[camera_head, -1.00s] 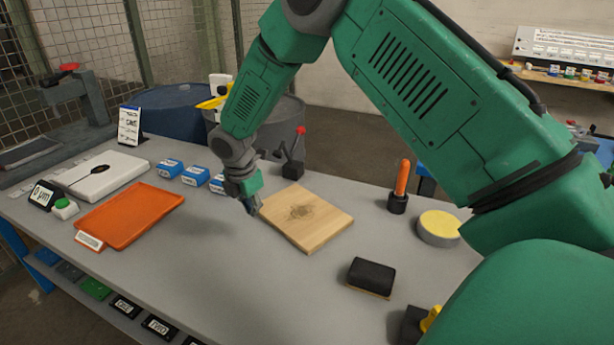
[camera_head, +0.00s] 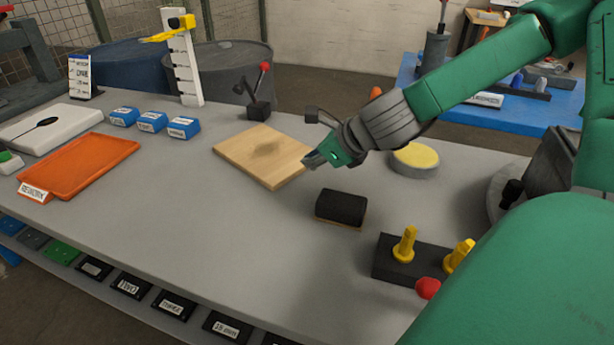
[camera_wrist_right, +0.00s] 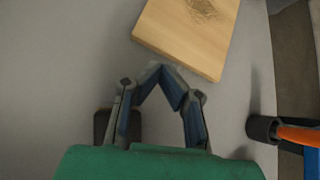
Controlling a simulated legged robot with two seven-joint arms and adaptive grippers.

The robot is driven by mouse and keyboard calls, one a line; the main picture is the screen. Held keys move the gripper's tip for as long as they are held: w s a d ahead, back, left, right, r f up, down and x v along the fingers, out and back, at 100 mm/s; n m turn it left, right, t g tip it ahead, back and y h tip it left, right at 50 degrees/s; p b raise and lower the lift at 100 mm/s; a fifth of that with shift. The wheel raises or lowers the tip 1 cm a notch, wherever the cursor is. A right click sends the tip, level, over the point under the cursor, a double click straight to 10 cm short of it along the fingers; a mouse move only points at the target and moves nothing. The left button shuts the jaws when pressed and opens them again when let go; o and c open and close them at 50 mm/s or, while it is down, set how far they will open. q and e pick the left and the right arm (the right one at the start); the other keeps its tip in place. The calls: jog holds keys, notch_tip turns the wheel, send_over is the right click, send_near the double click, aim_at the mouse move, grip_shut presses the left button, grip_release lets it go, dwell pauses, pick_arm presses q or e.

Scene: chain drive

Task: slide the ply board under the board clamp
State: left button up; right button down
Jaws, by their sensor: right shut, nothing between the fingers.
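The ply board (camera_head: 250,162) is a flat light-wood square with a dark knot, lying on the grey bench. The board clamp (camera_head: 259,108), a small black toggle clamp with a red-tipped lever, stands just behind the board's far corner; a narrow gap seems to separate them. My right gripper (camera_head: 311,160) is shut and empty, just right of the board. In the right wrist view the closed fingertips (camera_wrist_right: 161,70) point toward the board (camera_wrist_right: 187,38) and hold nothing. The clamp is outside that view. My left gripper is not in view.
A black block (camera_head: 341,208) lies in front of the right gripper. A round yellow-topped pad (camera_head: 415,160) is to the right. Blue boxes (camera_head: 151,121) and an orange tray (camera_head: 78,165) lie left. The bench in front of the board is clear.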

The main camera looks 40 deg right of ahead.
aim_at(283, 174)
jog(key=shift+s+f+m, duration=0.35)
jog(key=shift+s+m, duration=0.3)
jog(key=shift+m, duration=0.35)
jog(key=shift+s+d+f+m, duration=0.1)
jog(key=shift+s+f+m, duration=0.15)
jog(key=shift+m, duration=0.15)
jog(key=shift+d+f, duration=0.15)
jog(key=b+x, duration=0.5)
jog(key=x, duration=0.4)
jog(key=shift+w+f, duration=0.1)
jog(key=shift+f, duration=0.1)
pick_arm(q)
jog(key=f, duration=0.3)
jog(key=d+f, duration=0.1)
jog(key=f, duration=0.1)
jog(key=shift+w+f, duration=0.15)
pick_arm(e)
jog(key=shift+w+d, duration=0.1)
jog(key=shift+d, duration=0.05)
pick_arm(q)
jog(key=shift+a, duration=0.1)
pick_arm(e)
jog(key=w, duration=0.3)
jog(key=shift+w+a, duration=0.3)
jog(key=shift+a, duration=0.05)
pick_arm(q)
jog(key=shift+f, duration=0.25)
pick_arm(e)
jog(key=shift+d, duration=0.1)
